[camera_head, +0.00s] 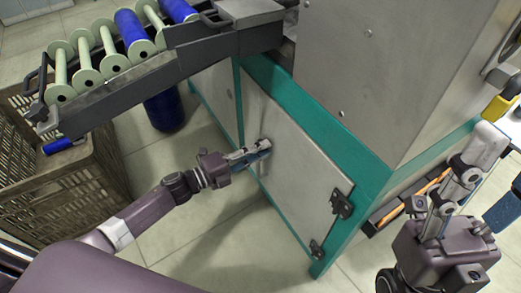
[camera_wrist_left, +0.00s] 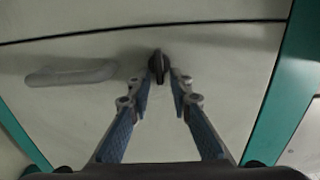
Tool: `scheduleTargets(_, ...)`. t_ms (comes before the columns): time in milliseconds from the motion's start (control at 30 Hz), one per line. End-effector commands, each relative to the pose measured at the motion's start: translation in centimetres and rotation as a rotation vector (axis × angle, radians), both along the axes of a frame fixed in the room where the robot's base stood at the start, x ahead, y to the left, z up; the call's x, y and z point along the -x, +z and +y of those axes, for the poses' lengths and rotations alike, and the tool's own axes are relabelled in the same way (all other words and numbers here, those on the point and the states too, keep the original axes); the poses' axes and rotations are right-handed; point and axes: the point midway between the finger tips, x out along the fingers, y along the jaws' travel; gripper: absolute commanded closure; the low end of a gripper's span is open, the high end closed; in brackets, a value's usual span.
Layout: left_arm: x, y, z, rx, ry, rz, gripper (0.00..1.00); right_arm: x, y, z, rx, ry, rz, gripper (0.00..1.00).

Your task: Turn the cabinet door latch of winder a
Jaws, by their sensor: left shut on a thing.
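The pale cabinet door (camera_head: 296,170) sits in the teal frame of the winder and looks closed. Its small dark latch (camera_wrist_left: 158,66) stands out from the door near the upper edge in the left wrist view. My left gripper (camera_head: 266,147) is at the door's left side, its two fingers closed around the latch from both sides. In the left wrist view the fingertips (camera_wrist_left: 160,76) meet the latch's sides, and the latch points roughly upright. The fingers hide the latch in the head view. My right gripper (camera_head: 503,170) is at the right, its fingers apart and empty.
A rack (camera_head: 165,55) with several pale bobbins and blue spools stands at upper left, over a brown crate (camera_head: 62,195). Black hinges (camera_head: 341,204) sit at the door's right edge. Tiled floor in front of the door is clear. A drawer with tools shows at right.

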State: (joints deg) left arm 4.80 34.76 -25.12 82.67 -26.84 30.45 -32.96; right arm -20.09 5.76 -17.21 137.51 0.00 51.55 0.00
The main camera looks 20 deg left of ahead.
Motion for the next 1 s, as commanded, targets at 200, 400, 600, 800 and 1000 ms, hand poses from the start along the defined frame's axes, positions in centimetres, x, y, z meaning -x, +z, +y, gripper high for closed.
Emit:
scheduleTargets(200,0.1,-0.1,0.0,-0.001,-0.001,0.001,1.00,0.0,0.0,0.0,0.000,0.000,-0.001,0.50)
scheduleTargets(400,0.0,-0.1,0.0,-0.001,0.000,0.002,0.75,0.0,0.0,0.0,0.000,-0.001,-0.002,0.50)
scheduleTargets(600,0.0,-0.1,0.0,0.000,0.000,0.001,0.75,0.0,0.1,-0.1,-0.003,-0.002,-0.003,0.50)
scheduleTargets(800,1.4,-0.2,1.3,0.000,0.000,0.004,0.75,0.0,0.1,-0.1,-0.003,-0.001,-0.002,0.50)
scheduleTargets(1000,4.5,-0.3,4.1,-0.002,0.001,0.006,0.75,0.0,0.0,0.0,-0.001,-0.001,-0.002,0.50)
